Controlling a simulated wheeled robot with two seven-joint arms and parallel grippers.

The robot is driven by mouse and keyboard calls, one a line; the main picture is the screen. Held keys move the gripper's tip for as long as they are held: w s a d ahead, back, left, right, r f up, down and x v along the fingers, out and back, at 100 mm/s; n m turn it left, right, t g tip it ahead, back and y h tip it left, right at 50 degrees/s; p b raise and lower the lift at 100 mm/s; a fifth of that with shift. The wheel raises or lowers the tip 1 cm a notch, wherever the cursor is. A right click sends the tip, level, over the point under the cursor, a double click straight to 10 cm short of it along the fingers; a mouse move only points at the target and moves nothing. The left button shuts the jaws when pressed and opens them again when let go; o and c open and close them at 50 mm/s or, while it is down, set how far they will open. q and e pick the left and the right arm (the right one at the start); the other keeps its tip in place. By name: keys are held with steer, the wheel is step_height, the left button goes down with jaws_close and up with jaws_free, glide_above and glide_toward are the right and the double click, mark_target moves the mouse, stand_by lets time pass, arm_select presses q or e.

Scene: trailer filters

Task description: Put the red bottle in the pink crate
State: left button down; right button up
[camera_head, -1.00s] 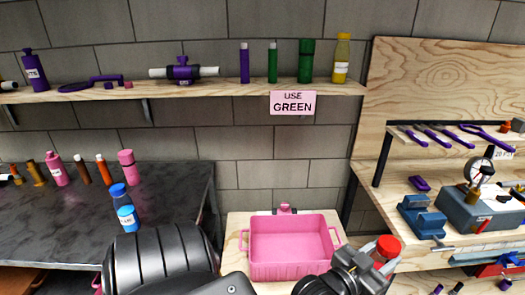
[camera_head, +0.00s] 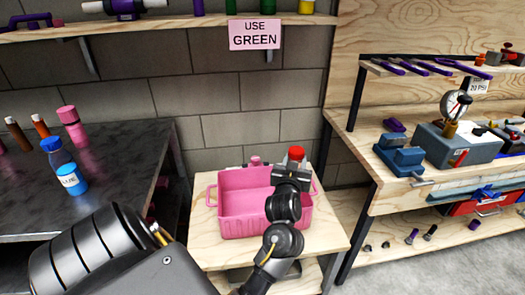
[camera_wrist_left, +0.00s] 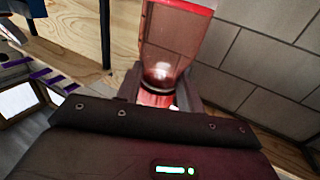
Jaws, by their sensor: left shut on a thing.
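The red bottle (camera_head: 296,154) is in my left gripper (camera_head: 292,168); in the head view only its red top shows, the rest hidden behind the gripper. In the left wrist view the bottle (camera_wrist_left: 175,42) is clear reddish, with the gripper (camera_wrist_left: 162,92) shut around it. The pink crate (camera_head: 240,222) stands open on a small wooden table. My gripper and the bottle appear over the crate's right back part. I cannot tell how high above it they are. My right gripper is not in view.
A dark bench (camera_head: 105,175) at the left holds a blue-capped bottle (camera_head: 66,168) and several others. A wooden workbench (camera_head: 375,200) with tools and a gauge stands at the right. A shelf with a pink "USE GREEN" sign (camera_head: 254,34) runs above.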

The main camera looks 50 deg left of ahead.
arm_select(q)
steer(key=a+f+n+g+y+b, duration=0.1)
steer(key=a+f+b, duration=0.1)
steer(key=f, duration=0.5)
steer(key=a+f+n+y+b, duration=0.1)
steer(key=a+f+b, duration=0.2)
steer(key=f, duration=0.4)
steer(key=shift+w+f+g, duration=0.35)
steer(key=shift+w+g, duration=0.05)
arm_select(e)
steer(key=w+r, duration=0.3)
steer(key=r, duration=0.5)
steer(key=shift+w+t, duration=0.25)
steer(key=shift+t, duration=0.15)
arm_select(q)
steer(key=shift+f, duration=0.1)
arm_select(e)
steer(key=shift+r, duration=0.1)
